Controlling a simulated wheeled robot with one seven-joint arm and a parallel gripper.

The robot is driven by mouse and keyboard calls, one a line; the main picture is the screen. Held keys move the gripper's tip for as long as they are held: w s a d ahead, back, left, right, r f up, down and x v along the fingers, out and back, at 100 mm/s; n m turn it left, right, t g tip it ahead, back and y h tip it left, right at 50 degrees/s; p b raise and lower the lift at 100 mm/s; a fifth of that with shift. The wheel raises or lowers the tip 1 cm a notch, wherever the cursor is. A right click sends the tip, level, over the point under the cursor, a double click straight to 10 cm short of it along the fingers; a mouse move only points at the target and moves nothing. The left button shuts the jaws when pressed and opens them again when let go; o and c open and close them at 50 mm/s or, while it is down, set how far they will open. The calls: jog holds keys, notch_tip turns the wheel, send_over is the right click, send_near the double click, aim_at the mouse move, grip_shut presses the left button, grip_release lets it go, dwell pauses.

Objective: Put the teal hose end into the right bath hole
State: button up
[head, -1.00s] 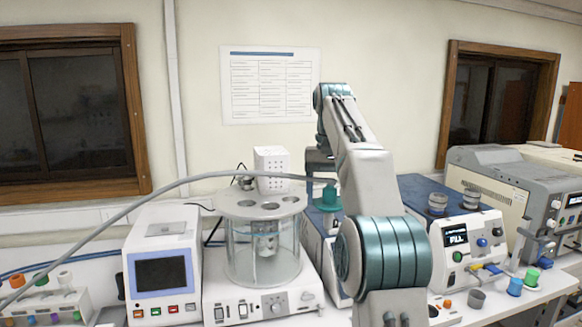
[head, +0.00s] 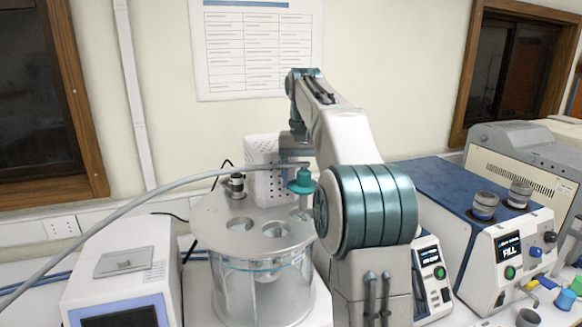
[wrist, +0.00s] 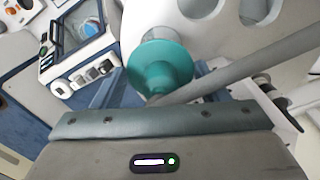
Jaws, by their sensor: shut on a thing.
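The teal hose end (head: 302,182), a flanged fitting on a long grey hose (head: 150,190), is upright over the right part of the bath lid (head: 210,232). A pale stem shows below its flange. The clear round bath (head: 260,290) has a grey lid with round holes; the right hole is largely hidden behind the fitting, and I cannot tell whether the stem enters it. In the wrist view the teal flange (wrist: 160,68) is just beyond my gripper (wrist: 158,105), with lid holes above and right. My gripper is shut on the hose end; its fingertips are mostly hidden.
A perforated white box (head: 268,165) and a metal knob fitting (head: 235,185) stand at the lid's back. A white device with a screen (head: 125,270) is left of the bath. A blue-topped instrument (head: 440,200) is on the right. My arm hides part of the bench.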

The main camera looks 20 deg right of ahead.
aim_at(302, 210)
jog(key=shift+w+f, duration=0.2)
jog(key=shift+f, duration=2.95)
jog(key=shift+s+a, duration=0.1)
jog(key=shift+s, duration=0.15)
jog(key=shift+f+b, duration=0.35)
jog(key=shift+f, duration=0.15)
jog(key=o, duration=0.8)
jog(key=shift+c, duration=0.2)
jog(key=shift+r+p, duration=0.35)
jog(key=shift+r, duration=5.15)
